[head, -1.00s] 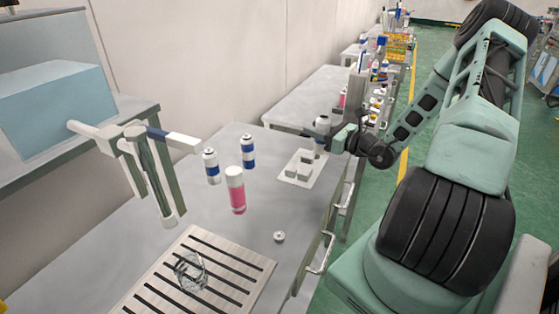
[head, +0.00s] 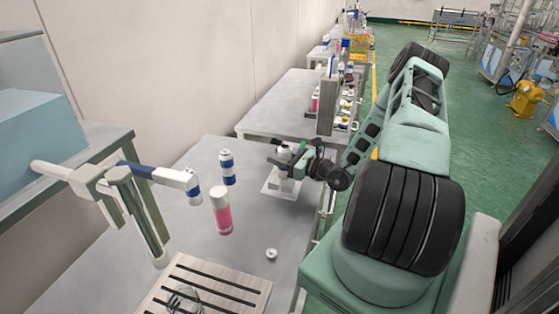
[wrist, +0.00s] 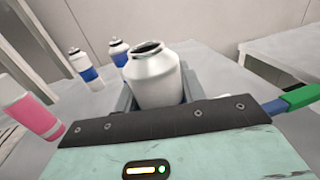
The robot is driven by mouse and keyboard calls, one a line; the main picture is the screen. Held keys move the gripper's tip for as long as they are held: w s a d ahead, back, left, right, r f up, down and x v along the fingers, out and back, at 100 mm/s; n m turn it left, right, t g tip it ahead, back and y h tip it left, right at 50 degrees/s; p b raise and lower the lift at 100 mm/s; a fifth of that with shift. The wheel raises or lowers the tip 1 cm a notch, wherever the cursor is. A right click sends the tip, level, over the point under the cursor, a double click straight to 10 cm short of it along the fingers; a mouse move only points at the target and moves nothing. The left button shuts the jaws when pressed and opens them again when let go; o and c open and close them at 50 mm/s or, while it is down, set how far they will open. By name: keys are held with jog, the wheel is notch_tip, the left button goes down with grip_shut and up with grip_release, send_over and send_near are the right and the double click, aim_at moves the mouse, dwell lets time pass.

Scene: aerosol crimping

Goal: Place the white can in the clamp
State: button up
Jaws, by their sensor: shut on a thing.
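The white can (head: 284,151) is held upright in my gripper (head: 288,163). In the wrist view the can (wrist: 156,78) stands between the two grey fingers with its dark open mouth up. The clamp (head: 270,189), a pale plate with small blocks, lies on the table right under the gripper. The gripper and arm partly cover the clamp, and I cannot tell whether the can's base touches it. The clamp cannot be made out in the wrist view.
A pink can with a white top (head: 221,212) and blue-and-white cans (head: 227,168) stand left of the clamp. A small round cap (head: 271,254) and a slatted board (head: 225,285) lie nearer. A post with a side arm (head: 135,215) rises at left.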

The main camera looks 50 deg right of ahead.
jog(key=shift+f, duration=0.85)
jog(key=shift+f, duration=0.35)
